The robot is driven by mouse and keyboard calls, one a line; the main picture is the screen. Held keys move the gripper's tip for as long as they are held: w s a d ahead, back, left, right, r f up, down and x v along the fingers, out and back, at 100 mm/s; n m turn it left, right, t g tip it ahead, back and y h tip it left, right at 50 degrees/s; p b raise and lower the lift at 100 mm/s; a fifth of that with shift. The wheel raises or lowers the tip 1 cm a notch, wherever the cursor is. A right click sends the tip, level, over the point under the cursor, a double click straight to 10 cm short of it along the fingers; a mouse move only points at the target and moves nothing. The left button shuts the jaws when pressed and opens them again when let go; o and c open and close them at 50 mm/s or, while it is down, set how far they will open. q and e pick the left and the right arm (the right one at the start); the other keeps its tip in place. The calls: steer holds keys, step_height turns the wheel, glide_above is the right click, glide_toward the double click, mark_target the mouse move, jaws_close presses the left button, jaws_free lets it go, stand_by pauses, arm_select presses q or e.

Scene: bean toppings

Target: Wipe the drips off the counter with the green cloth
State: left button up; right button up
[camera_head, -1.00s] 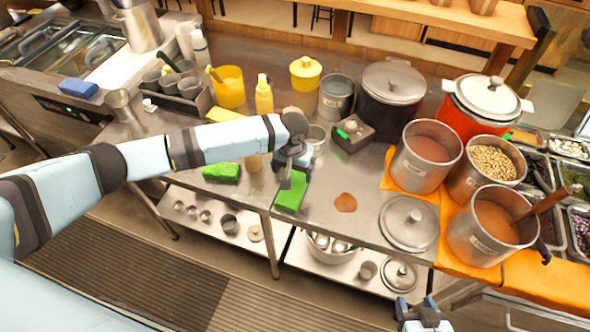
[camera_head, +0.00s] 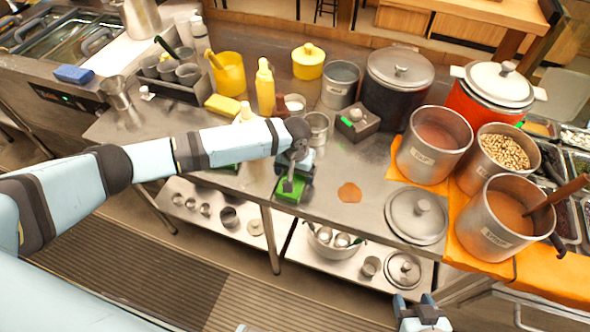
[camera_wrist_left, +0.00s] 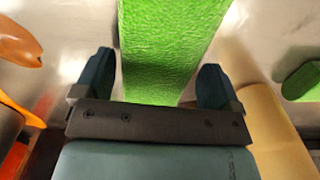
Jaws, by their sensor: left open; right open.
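A green cloth (camera_head: 287,195) lies at the front edge of the steel counter. My left gripper (camera_head: 291,183) is open right over it. In the left wrist view, the cloth (camera_wrist_left: 168,45) runs between the two spread fingers of my left gripper (camera_wrist_left: 156,78); I cannot tell whether they touch it. An orange-brown drip (camera_head: 349,193) is on the counter to the right of the cloth. A drip also shows at the left of the wrist view (camera_wrist_left: 18,44). My right gripper (camera_head: 421,314) is open and empty at the bottom, in front of the counter.
A second green piece (camera_wrist_left: 304,82) lies to the side, mostly hidden by my left arm in the head view. A steel lid (camera_head: 416,216) and pots on an orange cloth (camera_head: 458,225) stand right of the drip. Cups, a grey box (camera_head: 357,124) and bottles stand behind.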

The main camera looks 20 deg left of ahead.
arm_select(q)
steer(key=c, duration=0.7)
step_height(320, 180, up, 5)
steer(key=p, duration=0.5)
steer(key=shift+r+p, duration=0.1)
steer(key=shift+p, duration=0.3)
steer(key=o, duration=0.3)
steer(key=shift+c, duration=1.2)
